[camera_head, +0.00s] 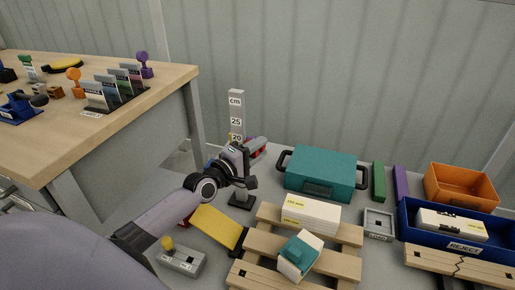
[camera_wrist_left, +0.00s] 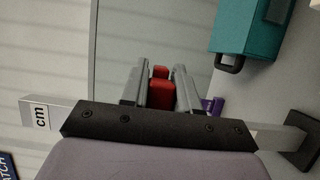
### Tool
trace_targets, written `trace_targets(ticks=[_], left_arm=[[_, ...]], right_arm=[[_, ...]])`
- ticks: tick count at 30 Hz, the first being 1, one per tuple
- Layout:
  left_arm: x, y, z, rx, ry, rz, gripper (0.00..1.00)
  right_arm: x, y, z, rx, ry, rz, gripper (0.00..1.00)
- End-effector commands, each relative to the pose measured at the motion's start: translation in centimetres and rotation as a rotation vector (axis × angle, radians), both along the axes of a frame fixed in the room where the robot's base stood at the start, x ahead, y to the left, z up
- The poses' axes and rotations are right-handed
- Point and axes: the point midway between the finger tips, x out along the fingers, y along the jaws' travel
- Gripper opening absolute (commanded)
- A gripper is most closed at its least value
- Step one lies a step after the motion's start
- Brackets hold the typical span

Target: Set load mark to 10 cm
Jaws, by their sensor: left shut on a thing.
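A grey upright scale post (camera_head: 236,105) marked "cm", 25 and 20 stands on a dark base (camera_head: 241,201); its lower numbers are hidden behind my left arm. My left gripper (camera_head: 257,148) is at the post, around the height of the 20 mark or just below. In the left wrist view my left gripper (camera_wrist_left: 160,80) is shut on a red piece (camera_wrist_left: 161,94), apparently the load mark. The post also shows there (camera_wrist_left: 40,114), crossing behind the gripper body. The mark's exact reading is hidden. My right gripper is not in view.
A teal case (camera_head: 322,170) stands right of the post. A wooden pallet (camera_head: 255,242) with white boxes (camera_head: 311,212) is in front. A blue reject bin (camera_head: 405,218) and an orange bin (camera_head: 461,185) are at right. A wooden workbench (camera_head: 130,115) stands at left.

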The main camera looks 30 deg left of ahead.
Motion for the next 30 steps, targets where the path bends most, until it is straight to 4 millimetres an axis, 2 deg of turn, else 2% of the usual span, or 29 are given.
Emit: trace_targets(ticks=[1, 6, 13, 18, 29, 30], left_arm=[[0.0, 0.0, -1.7, 0.002, 0.004, 0.000, 0.00], [0.0, 0.0, -4.2, 0.003, 0.004, 0.000, 0.00], [0.0, 0.0, -7.2, 0.002, 0.006, 0.000, 0.00], [0.0, 0.0, -8.1, 0.001, 0.005, 0.000, 0.00], [0.0, 0.0, -8.1, 0.001, 0.004, 0.000, 0.00], [0.0, 0.0, -8.1, 0.001, 0.004, 0.000, 0.39]], right_arm=[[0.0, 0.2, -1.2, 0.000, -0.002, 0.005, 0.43], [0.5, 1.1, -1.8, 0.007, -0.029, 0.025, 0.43], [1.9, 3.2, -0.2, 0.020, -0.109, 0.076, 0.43], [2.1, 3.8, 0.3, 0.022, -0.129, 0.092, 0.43], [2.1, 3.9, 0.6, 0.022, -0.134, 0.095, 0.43], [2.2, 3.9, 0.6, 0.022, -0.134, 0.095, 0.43]])
